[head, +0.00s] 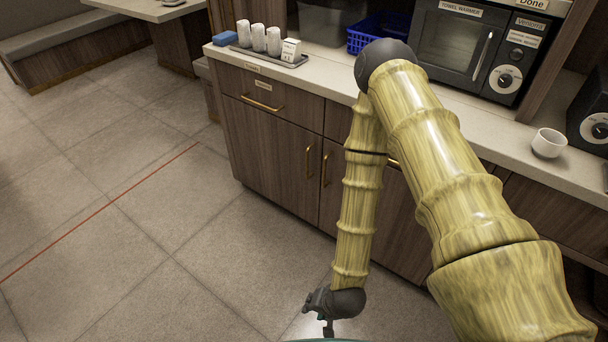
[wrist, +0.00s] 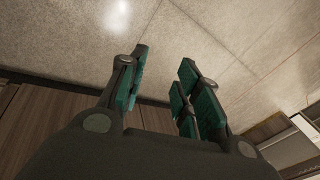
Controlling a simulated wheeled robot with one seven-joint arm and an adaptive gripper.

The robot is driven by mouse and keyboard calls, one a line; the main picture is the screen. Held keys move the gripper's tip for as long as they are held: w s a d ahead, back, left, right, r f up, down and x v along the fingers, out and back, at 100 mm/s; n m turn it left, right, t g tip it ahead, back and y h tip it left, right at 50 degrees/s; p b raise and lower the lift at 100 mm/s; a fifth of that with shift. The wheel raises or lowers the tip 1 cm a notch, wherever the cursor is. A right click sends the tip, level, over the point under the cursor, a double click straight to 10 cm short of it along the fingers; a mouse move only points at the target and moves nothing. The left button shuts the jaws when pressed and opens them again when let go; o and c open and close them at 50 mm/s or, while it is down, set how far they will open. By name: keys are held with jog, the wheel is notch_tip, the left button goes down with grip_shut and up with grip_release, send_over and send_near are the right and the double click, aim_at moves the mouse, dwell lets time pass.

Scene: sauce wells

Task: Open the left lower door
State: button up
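The left lower door (head: 262,148) is a dark wood cabinet door below a drawer in the head view. It looks shut. Its upright brass handle (head: 309,161) is near its right edge. Next to it is the right lower door (head: 335,195), with its own brass handle (head: 326,170), partly covered by my arm. My gripper (head: 326,322) hangs low above the floor, in front of and apart from the doors. In the wrist view my gripper (wrist: 160,85) is open, with a clear gap between its teal-padded fingers and nothing in it.
A drawer with a brass handle (head: 262,103) is above the left door. The counter (head: 330,82) holds a tray of white rolls (head: 259,40), a blue basket (head: 376,32), a towel warmer (head: 462,50) and a white cup (head: 548,143). The tiled floor (head: 130,200) at left is clear.

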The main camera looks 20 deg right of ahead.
jog(key=w+a+f+m+t+b, duration=0.35)
jog(key=w+m+b, duration=0.25)
jog(key=w, duration=0.5)
jog(key=m+t+h+b, duration=0.9)
jog(key=m+b, duration=1.2)
jog(key=m, duration=0.6)
send_near(307, 166)
jog(key=d+y, duration=0.1)
jog(key=shift+t, duration=0.55)
jog(key=b+x, duration=0.1)
jog(key=x, duration=0.2)
jog(key=b+x, duration=0.1)
jog(key=x, duration=0.3)
jog(key=b+x, duration=0.1)
jog(key=x, duration=0.2)
jog(key=shift+w+f, duration=0.15)
jog(key=shift+f, duration=0.15)
grip_shut()
